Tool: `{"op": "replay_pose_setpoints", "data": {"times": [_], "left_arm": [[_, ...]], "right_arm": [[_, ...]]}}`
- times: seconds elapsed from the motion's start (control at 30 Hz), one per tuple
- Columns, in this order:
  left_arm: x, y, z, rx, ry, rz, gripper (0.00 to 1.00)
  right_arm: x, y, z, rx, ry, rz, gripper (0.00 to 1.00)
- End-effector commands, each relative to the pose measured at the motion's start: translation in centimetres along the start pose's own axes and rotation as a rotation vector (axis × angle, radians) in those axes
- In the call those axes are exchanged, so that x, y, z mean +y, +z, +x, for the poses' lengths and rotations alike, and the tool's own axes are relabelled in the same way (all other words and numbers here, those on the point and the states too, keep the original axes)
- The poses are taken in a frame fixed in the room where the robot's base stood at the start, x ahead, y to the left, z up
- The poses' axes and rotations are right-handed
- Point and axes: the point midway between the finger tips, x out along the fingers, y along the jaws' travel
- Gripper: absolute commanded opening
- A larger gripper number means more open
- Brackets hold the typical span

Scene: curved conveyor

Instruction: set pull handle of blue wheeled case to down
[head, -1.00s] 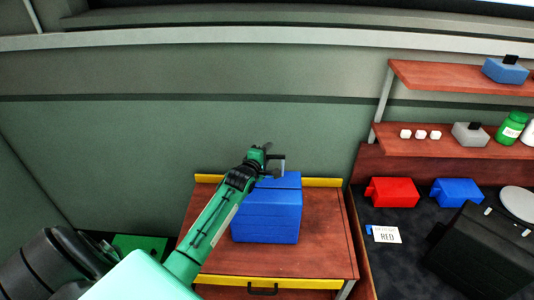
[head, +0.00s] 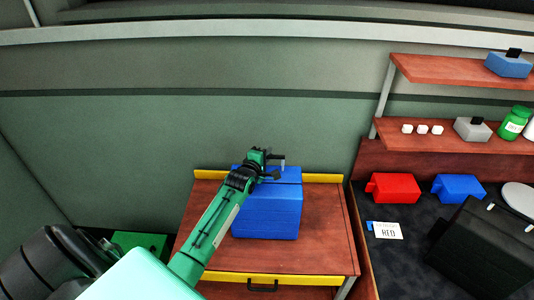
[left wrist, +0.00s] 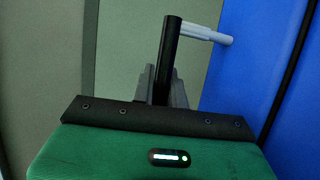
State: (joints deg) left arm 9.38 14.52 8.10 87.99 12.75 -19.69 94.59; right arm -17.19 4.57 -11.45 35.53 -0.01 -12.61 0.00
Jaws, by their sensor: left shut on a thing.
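The blue wheeled case (head: 267,213) stands on a wooden table. It also fills the right side of the left wrist view (left wrist: 250,75). My left gripper (head: 268,162) is at the top back of the case and hides part of it. In the left wrist view my left gripper (left wrist: 163,85) is shut on the black grip of the pull handle (left wrist: 171,45). A grey rod (left wrist: 205,32) of the handle runs from the grip towards the case. In the head view a short grey part of the handle (head: 282,160) shows just above the case. My right gripper is not in view.
The wooden table (head: 325,225) has yellow edge strips and a wall behind it. To the right, a dark bench holds a red box (head: 392,187), a blue box (head: 459,187), a card (head: 386,230) and a large black case (head: 485,255). Shelves (head: 440,70) stand above it.

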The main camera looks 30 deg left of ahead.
Motion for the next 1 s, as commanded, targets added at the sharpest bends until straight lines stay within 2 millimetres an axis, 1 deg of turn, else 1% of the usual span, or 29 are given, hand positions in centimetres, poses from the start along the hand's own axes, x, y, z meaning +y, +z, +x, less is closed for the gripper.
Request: {"op": "replay_pose_setpoints", "data": {"times": [0.07, 0.1, 0.2, 0.47, 0.63, 0.77, 1.0], "left_arm": [[-0.3, 0.1, 0.0, -0.001, -0.005, 0.000, 0.00], [-0.2, 0.1, 0.0, -0.001, -0.005, 0.000, 0.20], [-0.2, 0.1, 0.0, -0.001, -0.004, 0.000, 0.36], [-0.1, 0.0, -0.1, 0.000, -0.002, 0.000, 0.36], [-0.2, 0.0, -0.9, 0.000, -0.001, -0.002, 0.36], [-0.4, 0.1, -2.6, -0.001, -0.001, -0.002, 0.36], [-0.4, 0.0, -6.8, 0.000, -0.001, -0.001, 0.36]], "right_arm": [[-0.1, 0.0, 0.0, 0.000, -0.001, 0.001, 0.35], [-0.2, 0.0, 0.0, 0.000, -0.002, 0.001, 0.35], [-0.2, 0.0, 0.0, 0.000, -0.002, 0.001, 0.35], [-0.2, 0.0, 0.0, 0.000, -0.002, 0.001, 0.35], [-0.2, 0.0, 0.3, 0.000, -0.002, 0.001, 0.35], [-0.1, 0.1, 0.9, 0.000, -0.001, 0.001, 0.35], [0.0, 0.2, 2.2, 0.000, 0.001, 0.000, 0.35]]}}
